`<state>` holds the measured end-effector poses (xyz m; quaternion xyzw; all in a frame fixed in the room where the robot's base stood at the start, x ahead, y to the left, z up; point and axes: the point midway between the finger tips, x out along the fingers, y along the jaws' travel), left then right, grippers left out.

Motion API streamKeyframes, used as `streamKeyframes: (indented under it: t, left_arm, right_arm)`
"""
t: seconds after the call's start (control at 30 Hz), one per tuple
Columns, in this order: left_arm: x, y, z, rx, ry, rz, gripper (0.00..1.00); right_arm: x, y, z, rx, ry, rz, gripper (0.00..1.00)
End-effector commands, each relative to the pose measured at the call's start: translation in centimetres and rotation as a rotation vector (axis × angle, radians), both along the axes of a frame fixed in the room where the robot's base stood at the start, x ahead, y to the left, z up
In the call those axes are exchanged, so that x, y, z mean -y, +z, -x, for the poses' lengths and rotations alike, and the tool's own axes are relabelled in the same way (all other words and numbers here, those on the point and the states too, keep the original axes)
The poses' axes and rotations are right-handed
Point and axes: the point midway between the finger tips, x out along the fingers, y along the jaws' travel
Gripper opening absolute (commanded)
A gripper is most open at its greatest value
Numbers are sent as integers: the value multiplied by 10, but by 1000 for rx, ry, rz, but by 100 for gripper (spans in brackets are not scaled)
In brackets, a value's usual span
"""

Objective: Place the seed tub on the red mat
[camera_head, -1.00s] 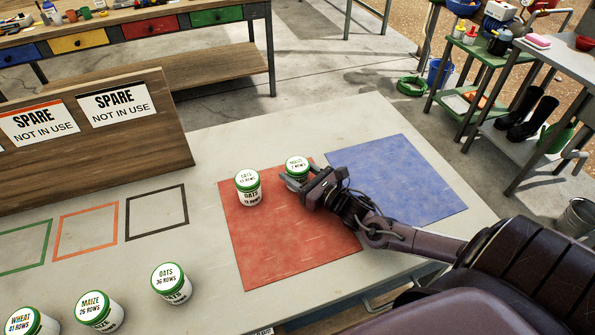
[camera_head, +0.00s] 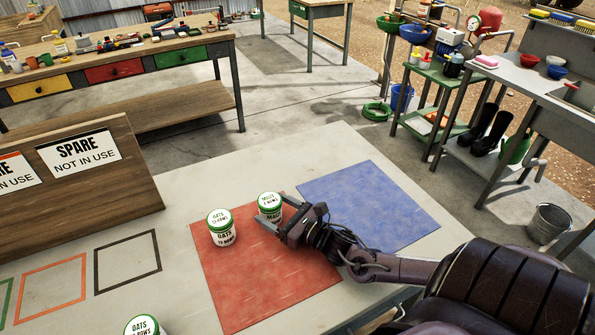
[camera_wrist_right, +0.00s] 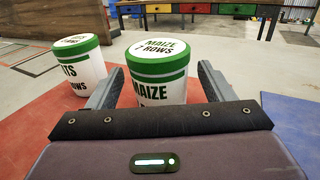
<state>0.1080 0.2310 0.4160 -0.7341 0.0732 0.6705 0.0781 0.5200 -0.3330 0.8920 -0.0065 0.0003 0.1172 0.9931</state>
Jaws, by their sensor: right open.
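A white tub with a green lid marked MAIZE 7 ROWS (camera_head: 270,205) stands upright on the red mat (camera_head: 255,285), near its far right corner. An OATS tub (camera_head: 221,230) stands to its left on the same mat. My right gripper (camera_head: 274,213) is open at the maize tub, low on its near right side. In the right wrist view the maize tub (camera_wrist_right: 156,88) stands between and ahead of the spread fingers, with gaps beside it; its base is hidden by the gripper body. My left gripper is out of view.
A blue mat (camera_head: 370,205) lies bare to the right of the red one. Coloured outlines, including an empty black square (camera_head: 127,262), are on the table's left. Another OATS tub (camera_head: 142,326) is cut off at the bottom edge. A wooden SPARE board (camera_head: 130,185) stands behind.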

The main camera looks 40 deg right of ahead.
Motion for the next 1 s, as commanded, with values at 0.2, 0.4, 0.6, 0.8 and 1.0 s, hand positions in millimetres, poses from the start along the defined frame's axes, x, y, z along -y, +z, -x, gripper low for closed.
streamKeyframes:
  t: [0.2, 0.4, 0.6, 0.8, 1.0]
  left_arm:
    - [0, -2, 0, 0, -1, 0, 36]
    - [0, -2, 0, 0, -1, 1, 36]
    - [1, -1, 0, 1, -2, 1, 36]
    - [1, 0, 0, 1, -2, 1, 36]
    - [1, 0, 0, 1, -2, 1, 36]
  right_arm:
    - [9, -2, 42, -5, 4, 1, 75]
    - [17, 0, 73, -3, 3, 1, 75]
    - [22, 1, 93, 0, 1, -1, 75]
    - [24, 1, 98, 2, 1, 0, 75]
    - [23, 1, 98, 2, 1, 0, 75]
